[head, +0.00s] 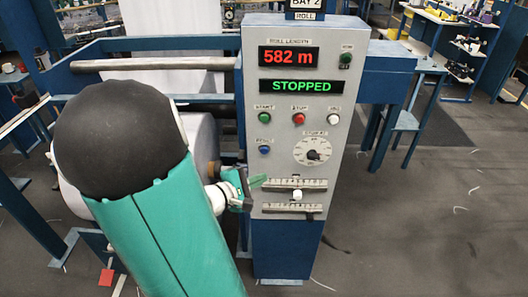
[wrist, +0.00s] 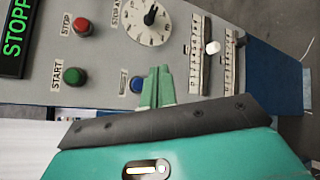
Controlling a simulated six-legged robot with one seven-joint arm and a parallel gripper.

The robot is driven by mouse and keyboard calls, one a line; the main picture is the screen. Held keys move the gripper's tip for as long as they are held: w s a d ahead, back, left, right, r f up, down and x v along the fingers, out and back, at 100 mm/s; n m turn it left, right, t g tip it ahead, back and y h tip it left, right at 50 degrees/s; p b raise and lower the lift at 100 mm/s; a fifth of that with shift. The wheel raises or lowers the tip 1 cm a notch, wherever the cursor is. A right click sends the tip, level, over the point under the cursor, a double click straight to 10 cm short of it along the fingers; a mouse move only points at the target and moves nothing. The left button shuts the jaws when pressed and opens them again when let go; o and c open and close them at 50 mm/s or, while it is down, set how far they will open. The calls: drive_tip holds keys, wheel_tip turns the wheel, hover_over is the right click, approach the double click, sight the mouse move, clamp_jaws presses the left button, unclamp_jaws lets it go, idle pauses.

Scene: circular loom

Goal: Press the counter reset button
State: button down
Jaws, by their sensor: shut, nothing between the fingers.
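The control panel (head: 305,90) faces me, grey on a blue post. A blue button (head: 264,150) sits at its left side under the green START button (head: 265,118); its small label is too blurred to read surely. The blue button also shows in the wrist view (wrist: 137,84), just left of my fingertips and partly hidden by them. A small dark-green button (head: 345,60) sits right of the red 582 m display (head: 289,57). My gripper (head: 262,181) is shut and empty, below the blue button in the head view. In the wrist view its green fingertips (wrist: 157,72) point toward the panel.
A red STOP button (head: 299,119), a white button (head: 333,119), a dial (head: 313,150) and two sliders (head: 297,195) share the panel. A green display (head: 302,87) reads STOPPED. The blue loom frame and a white roll stand left. Floor at right is mostly open.

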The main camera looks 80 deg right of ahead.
drive_tip(key=w+d, duration=0.1)
drive_tip(key=d, duration=0.7)
drive_tip(key=shift+w, duration=0.4)
drive_tip(key=shift+d, duration=0.15)
idle(1.5)
drive_tip(key=shift+w+d, duration=0.1)
drive_tip(key=shift+d, duration=0.2)
drive_tip(key=shift+w+d, duration=0.1)
drive_tip(key=shift+d, duration=0.35)
idle(0.6)
drive_tip(key=shift+a, duration=0.85)
drive_tip(key=shift+s+a, duration=0.1)
drive_tip(key=shift+s, duration=0.1)
drive_tip(key=a, duration=0.2)
drive_tip(key=s+a, duration=0.1)
drive_tip(key=a, duration=0.1)
drive_tip(key=shift+a, duration=0.35)
